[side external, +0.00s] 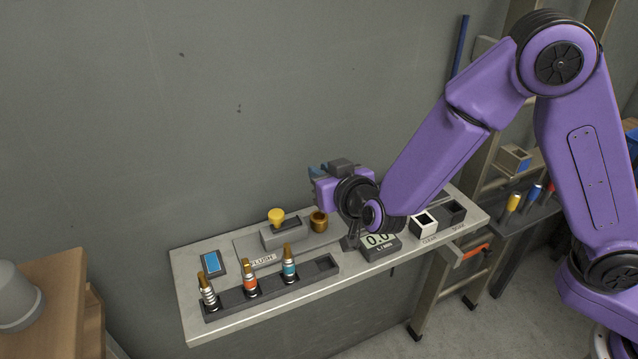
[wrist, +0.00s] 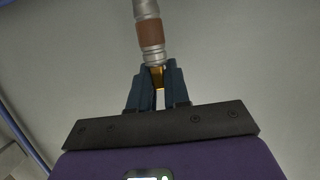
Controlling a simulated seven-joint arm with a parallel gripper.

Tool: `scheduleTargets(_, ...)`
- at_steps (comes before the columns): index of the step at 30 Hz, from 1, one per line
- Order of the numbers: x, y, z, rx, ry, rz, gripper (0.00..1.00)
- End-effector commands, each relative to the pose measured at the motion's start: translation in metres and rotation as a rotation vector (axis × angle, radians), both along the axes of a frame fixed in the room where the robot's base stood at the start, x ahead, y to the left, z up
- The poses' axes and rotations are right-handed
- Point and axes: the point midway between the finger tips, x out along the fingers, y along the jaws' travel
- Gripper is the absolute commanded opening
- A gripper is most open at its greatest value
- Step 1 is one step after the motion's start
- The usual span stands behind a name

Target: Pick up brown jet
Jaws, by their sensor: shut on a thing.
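The brown jet (wrist: 152,33) shows in the wrist view as a silver nozzle with a brown band and a brass end. My gripper (wrist: 156,78) is shut on its brass end, and the jet points away from the fingers. In the side view my gripper (side external: 319,172) is raised above the back of the shelf, near the wall. The jet is hidden behind my gripper there. A dark rack (side external: 321,267) near the shelf's front edge holds jets with a white band (side external: 208,292), an orange band (side external: 250,281) and a blue band (side external: 289,266). Its right end is empty.
On the pale shelf (side external: 190,262) stand a yellow knob (side external: 277,217) on a block, a brass socket (side external: 319,220), a blue-faced device (side external: 212,263) and a meter reading 0.0 (side external: 379,243). A white bin (side external: 423,223) and a dark bin (side external: 453,212) stand at the right.

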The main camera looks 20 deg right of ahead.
Motion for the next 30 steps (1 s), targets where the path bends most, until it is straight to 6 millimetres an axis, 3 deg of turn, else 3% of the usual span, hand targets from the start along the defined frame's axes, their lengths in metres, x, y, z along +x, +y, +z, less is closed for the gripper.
scheduleTargets(10, -0.036, -0.020, 0.050, 0.005, -0.003, 0.000, 0.00)
scheduleTargets(26, -0.097, -0.053, 0.079, 0.004, -0.001, 0.002, 0.00)
scheduleTargets(30, -0.099, -0.055, 0.081, 0.003, -0.003, 0.001, 0.00)
